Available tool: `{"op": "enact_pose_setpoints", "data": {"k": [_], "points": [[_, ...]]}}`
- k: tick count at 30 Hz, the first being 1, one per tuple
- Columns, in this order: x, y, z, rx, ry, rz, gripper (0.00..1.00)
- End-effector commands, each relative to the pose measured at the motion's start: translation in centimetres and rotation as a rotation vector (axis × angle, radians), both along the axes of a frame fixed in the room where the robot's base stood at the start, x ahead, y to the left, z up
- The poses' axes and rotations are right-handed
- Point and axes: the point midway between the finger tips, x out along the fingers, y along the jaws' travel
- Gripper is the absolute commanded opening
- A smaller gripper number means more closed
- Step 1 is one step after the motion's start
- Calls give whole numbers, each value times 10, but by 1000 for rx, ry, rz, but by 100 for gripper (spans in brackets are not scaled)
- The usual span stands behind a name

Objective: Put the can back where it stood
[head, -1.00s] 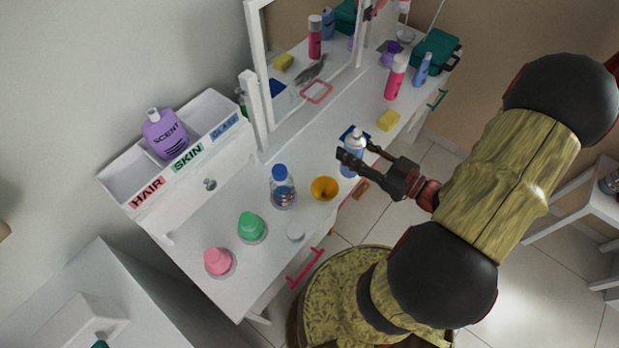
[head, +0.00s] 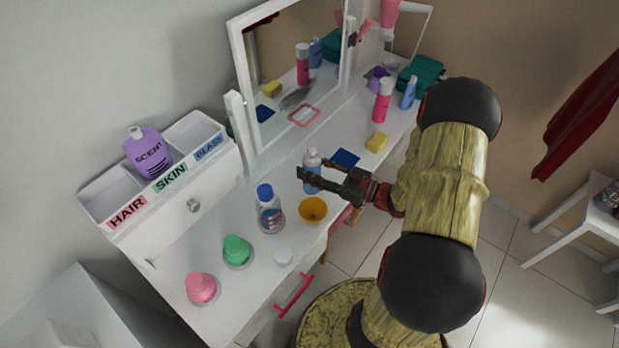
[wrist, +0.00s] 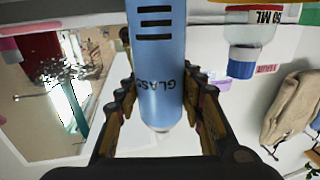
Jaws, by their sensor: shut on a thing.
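My gripper (head: 315,173) is shut on a blue can (head: 308,186) with a pale top, above or at the white dressing table. The head view does not settle whether its base touches the table. In the wrist view the can (wrist: 158,60) sits between both fingers and carries the word GLASS. A dark blue square (head: 345,159) lies bare on the table, just right of the can. The organizer (head: 158,213) at the left has compartments labelled HAIR, SKIN and GLASS. A purple scent bottle (head: 148,152) stands in it; the GLASS compartment looks empty.
An orange funnel (head: 313,210) and a blue-capped bottle (head: 270,210) stand close to the can. Green (head: 236,251) and pink (head: 201,288) jars are at the front left. A yellow sponge (head: 377,141), pink can (head: 383,101) and mirror (head: 290,65) are farther back.

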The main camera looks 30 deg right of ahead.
Motion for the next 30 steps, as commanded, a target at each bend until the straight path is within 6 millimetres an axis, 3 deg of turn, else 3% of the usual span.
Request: {"op": "enact_pose_setpoints", "data": {"k": [10, 16, 28, 29, 30], "points": [[18, -6, -23, 0, -1, 1, 0], [19, -7, -53, 0, 0, 0, 0], [19, -7, -56, 0, -1, 0, 0], [18, -7, -57, 0, 0, 0, 39], [18, -7, -56, -1, -1, 0, 41]]}}
